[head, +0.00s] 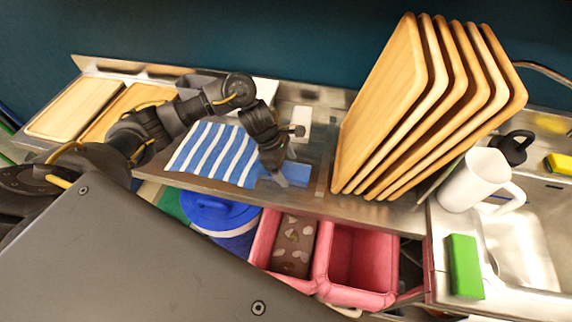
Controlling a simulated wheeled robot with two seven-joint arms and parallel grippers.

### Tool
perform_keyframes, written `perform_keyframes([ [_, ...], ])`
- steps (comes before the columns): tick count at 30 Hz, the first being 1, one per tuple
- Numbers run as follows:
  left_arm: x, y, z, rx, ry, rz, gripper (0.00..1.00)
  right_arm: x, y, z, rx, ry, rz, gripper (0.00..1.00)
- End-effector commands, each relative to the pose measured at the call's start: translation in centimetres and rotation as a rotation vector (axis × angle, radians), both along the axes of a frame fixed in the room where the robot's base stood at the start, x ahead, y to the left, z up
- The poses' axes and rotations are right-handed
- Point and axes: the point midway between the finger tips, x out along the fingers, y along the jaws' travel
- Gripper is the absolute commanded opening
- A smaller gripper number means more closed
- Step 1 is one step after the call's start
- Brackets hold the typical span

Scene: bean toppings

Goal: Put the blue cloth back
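A small plain blue cloth (298,172) lies on the metal counter, left of the standing wooden boards. A blue and white striped cloth (214,153) lies flat to its left. My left gripper (281,179) points down between the two cloths, its tip at the left edge of the plain blue cloth. The gripper covers part of that cloth. I cannot tell whether its fingers are open or touching the cloth. My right gripper is not in view.
Several wooden boards (380,95) stand upright to the right. A white mug (478,180) and green sponge (464,266) are near the sink (535,235). Pink bins (358,262) and a blue-lidded bucket (218,213) sit below the counter's front edge.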

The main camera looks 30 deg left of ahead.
Motion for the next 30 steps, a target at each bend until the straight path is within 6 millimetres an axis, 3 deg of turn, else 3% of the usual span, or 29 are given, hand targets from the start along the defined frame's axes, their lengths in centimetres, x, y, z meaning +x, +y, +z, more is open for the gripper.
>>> perform_keyframes([
  [13,0.1,0.4,1.2,0.002,-0.006,0.000,0.85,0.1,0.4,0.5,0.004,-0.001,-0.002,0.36],
  [24,-0.7,3.2,8.2,0.002,-0.008,-0.001,0.85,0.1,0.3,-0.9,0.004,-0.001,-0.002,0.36],
  [30,-1.0,4.2,10.6,0.001,-0.004,0.001,0.85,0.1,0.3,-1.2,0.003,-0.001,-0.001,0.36],
])
